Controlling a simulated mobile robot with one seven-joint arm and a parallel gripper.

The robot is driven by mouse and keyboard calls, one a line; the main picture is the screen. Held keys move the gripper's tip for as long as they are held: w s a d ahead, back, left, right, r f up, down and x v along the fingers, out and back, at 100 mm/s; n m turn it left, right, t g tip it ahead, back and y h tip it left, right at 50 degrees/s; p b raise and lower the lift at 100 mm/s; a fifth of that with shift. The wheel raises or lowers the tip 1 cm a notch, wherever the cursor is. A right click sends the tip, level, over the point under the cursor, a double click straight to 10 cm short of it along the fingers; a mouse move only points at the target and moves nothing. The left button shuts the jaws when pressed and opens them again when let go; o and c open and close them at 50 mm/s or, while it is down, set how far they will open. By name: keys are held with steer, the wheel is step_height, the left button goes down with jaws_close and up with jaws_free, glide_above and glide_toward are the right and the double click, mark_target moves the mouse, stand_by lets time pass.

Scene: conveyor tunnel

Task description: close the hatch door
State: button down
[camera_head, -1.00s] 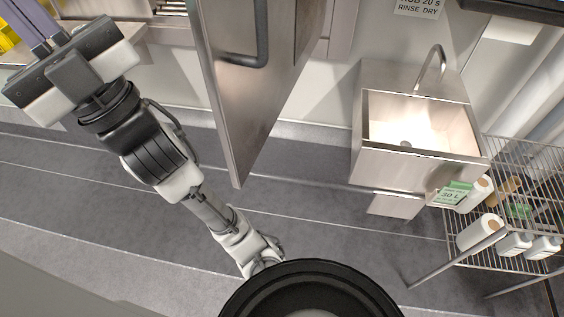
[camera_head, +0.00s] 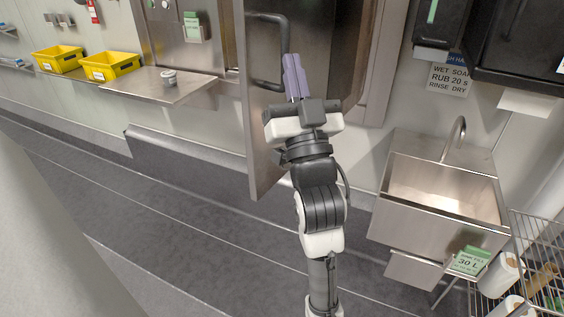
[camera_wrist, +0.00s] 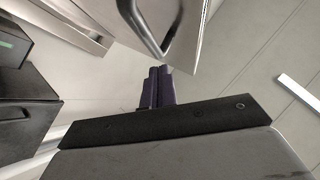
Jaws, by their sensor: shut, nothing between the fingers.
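The hatch door (camera_head: 262,163) is a tall stainless steel panel standing open, swung out from the wall. Its black bar handle (camera_head: 250,62) is on the face toward me. My gripper (camera_head: 292,62) has purple fingers, shut and empty, pointing up in front of the door, just right of the handle in the head view. In the wrist view the fingers (camera_wrist: 159,72) are together below the handle (camera_wrist: 150,35) and the door's edge (camera_wrist: 196,45). I cannot tell whether they touch the door.
A steel sink (camera_head: 440,200) stands at the right, with a wire rack (camera_head: 535,262) of bottles beside it. A steel shelf (camera_head: 150,88) and two yellow bins (camera_head: 110,66) are at the left. The grey floor left of my arm is clear.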

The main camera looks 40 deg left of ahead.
steer(key=w+d+f+m+h, duration=0.2)
steer(key=w+f+m+h, duration=0.1)
steer(key=w+f, duration=0.15)
steer(key=m+g, duration=0.5)
steer(key=g, duration=1.3)
glide_toward(254, 144)
steer(key=a+p, duration=0.1)
steer(key=a, duration=0.1)
steer(key=a+p, duration=0.1)
steer(key=a, duration=0.2)
steer(key=shift+s+a+r+p, duration=0.15)
steer(key=shift+s+r+p, duration=0.05)
steer(key=shift+p, duration=0.1)
steer(key=shift+a+f, duration=0.1)
steer(key=shift+a, duration=0.7)
